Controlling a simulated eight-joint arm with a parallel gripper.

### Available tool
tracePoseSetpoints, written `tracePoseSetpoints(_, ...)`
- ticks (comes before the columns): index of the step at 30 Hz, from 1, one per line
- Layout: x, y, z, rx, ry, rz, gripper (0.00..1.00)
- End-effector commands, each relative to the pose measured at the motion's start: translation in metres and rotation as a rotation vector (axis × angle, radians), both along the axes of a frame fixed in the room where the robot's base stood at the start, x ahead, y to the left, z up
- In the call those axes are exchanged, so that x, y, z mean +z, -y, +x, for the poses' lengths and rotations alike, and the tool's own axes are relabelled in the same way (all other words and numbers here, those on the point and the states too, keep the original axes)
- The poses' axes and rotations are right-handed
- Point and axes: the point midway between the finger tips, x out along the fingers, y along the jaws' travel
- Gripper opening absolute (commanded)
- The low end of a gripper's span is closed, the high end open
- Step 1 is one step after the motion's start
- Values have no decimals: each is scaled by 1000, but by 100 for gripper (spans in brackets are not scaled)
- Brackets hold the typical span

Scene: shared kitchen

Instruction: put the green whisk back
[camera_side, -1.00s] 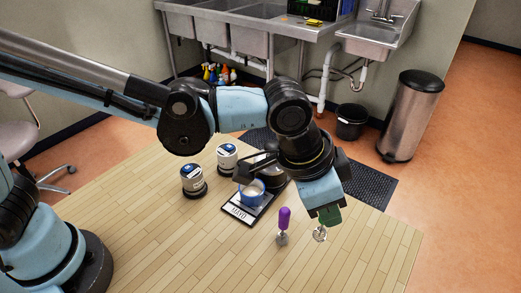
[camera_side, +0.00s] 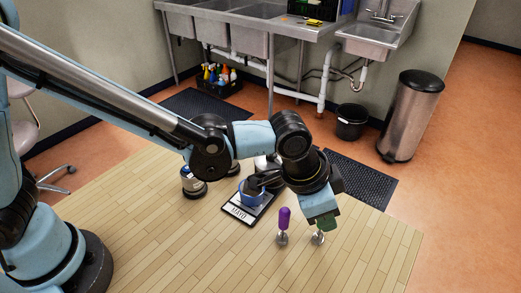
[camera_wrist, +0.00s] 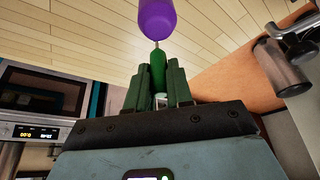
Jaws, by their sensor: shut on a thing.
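My gripper (camera_side: 322,221) points down over the right part of the wooden table. It is shut on the green whisk, whose wire end (camera_side: 318,239) shows below the fingers in the side view. In the wrist view the green handle (camera_wrist: 158,70) sits between my green fingers (camera_wrist: 158,88). The whisk is about upright, with its wire end at or just above the table; I cannot tell if it touches. A purple-handled whisk (camera_side: 284,218) stands upright just to its left, apart from it; its purple handle (camera_wrist: 157,17) also shows in the wrist view.
A blue cup (camera_side: 251,196) stands on a dark scale (camera_side: 238,211) left of the whisks, partly behind my arm. A lidded jar (camera_side: 192,183) stands further left, with another mostly hidden behind my arm. The table front (camera_side: 200,255) is clear.

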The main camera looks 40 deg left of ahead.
Motion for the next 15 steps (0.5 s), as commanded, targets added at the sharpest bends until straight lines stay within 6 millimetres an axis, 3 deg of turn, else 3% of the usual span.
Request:
tracePoseSetpoints(2, -2, 0, 0, 0, 0, 0, 0)
tracePoseSetpoints(3, -3, 0, 0, 0, 0, 0, 24)
tracePoseSetpoints(7, -2, 0, 0, 0, 0, 0, 44)
tracePoseSetpoints(15, -2, 0, 0, 0, 0, 0, 46)
